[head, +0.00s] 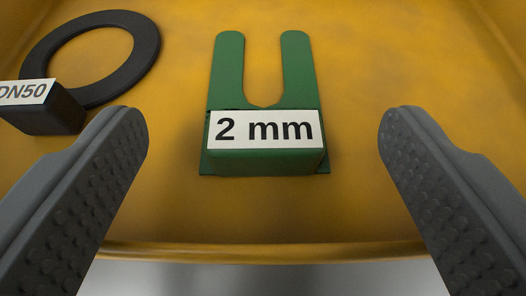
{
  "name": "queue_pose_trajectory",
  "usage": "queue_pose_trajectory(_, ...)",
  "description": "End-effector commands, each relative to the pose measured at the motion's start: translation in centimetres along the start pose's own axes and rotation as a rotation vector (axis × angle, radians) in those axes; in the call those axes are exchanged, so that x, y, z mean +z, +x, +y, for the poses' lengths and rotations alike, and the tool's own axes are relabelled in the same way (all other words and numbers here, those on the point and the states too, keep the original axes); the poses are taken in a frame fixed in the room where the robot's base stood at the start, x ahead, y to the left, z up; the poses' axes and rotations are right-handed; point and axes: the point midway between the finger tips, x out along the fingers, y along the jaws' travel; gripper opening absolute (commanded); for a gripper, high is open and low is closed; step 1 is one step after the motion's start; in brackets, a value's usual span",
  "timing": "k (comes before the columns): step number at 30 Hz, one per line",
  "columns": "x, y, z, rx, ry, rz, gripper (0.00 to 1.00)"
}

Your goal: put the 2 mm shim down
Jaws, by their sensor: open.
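The 2 mm shim (228,77) is a flat green plate with two prongs pointing away from me. It lies flat on the floor of a yellow tray. Its raised green block at the near end bears a white label (264,129) reading "2 mm". My gripper (263,130) is open, with one grey studded finger on each side of the shim's block. Clear gaps show between the block and both fingers, and nothing is held.
A black ring (146,50) with a block labelled "DN50" (42,112) lies at the left, close to my left finger. The yellow tray (400,50) has raised walls at the sides and a near edge (265,251). The tray floor right of the shim is clear.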

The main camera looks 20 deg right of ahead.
Motion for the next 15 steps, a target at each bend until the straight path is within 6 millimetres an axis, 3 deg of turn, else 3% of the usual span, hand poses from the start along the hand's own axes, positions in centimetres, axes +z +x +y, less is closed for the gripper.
queue_pose_trajectory(15,0.1,-8.0,-0.1,-0.001,-0.001,-0.001,0.75)
